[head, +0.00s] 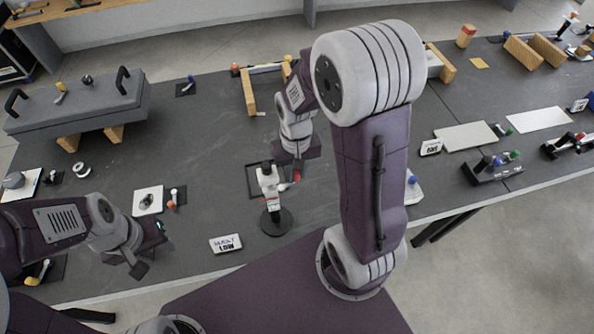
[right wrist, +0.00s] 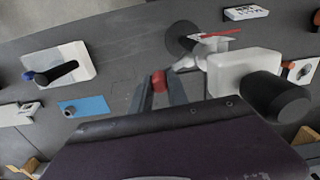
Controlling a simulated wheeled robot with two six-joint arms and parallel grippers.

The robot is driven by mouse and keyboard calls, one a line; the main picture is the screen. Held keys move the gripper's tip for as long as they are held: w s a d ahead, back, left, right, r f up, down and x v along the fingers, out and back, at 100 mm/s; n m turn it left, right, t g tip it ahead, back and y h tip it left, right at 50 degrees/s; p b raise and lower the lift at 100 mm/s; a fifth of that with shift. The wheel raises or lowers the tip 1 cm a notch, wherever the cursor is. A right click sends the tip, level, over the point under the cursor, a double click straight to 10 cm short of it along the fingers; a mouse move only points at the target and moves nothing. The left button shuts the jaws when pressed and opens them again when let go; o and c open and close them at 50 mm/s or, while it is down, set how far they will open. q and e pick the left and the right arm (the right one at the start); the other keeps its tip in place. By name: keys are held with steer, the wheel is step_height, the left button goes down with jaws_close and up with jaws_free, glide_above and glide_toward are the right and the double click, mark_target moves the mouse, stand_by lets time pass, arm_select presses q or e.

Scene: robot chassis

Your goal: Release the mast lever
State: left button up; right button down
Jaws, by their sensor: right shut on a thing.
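The mast device stands on a round black base (head: 276,222), with a white head (head: 268,181) and a black knob (head: 266,166) on top. In the right wrist view its white head (right wrist: 235,70) and black knob (right wrist: 278,97) show large. A lever with a red tip (right wrist: 159,80) reaches out from the head. My right gripper (right wrist: 158,88) is shut on this red tip, with a finger on each side. In the head view the right gripper (head: 296,170) is beside the device, partly hidden by its own wrist. My left gripper (head: 150,252) is open and empty at the lower left.
A "MAST LOW" sign (head: 226,243) stands near the table's front edge. A white plate with a knob (head: 148,200) lies near my left gripper. A grey slab on wooden blocks (head: 80,105) is at the far left. The dark table (head: 215,135) is clear in the middle.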

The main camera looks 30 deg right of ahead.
mark_target(296, 172)
steer(key=c, duration=1.3)
jaws_free()
steer(key=shift+o, duration=0.2)
step_height(296, 172, up, 9)
steer(key=shift+r, duration=0.1)
